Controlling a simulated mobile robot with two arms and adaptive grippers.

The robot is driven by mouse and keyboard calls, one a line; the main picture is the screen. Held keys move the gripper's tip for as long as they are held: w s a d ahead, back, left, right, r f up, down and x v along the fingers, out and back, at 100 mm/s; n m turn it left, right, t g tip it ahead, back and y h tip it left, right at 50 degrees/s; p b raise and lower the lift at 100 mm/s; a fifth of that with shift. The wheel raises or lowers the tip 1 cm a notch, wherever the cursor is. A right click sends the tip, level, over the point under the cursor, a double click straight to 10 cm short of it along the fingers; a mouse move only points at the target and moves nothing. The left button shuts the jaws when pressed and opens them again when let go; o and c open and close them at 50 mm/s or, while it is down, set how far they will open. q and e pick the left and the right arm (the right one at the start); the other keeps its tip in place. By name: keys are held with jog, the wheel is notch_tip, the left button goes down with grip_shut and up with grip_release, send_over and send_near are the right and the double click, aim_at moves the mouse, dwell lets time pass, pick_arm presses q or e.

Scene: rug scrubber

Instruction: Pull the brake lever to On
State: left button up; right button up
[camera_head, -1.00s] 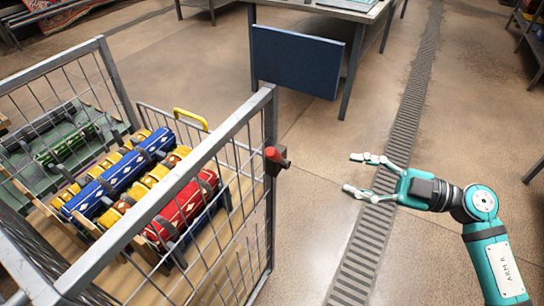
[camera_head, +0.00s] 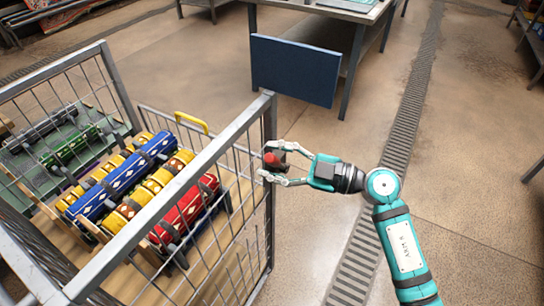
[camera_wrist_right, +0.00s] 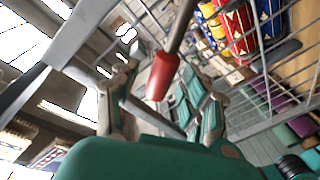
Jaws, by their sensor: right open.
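The brake lever has a red grip (camera_head: 271,158) and sits on the corner post of the wire cage cart (camera_head: 165,205). My right gripper (camera_head: 268,163) is open at the lever, with its fingers on either side of the red grip. In the right wrist view the lever's red grip (camera_wrist_right: 162,76) points between the two spread fingers of my right gripper (camera_wrist_right: 160,100), on a dark metal shaft. Whether a finger touches the grip I cannot tell. No On marking is legible. My left gripper does not show.
The cart holds several rolled bundles, among them a blue roll (camera_head: 122,187) and a red roll (camera_head: 185,210). A table with a blue panel (camera_head: 294,69) stands behind. A floor drain grate (camera_head: 405,115) runs along open floor at right.

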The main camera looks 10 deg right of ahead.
jog(key=shift+w+a, duration=0.1)
jog(key=shift+a, duration=0.2)
grip_shut()
dwell(0.4)
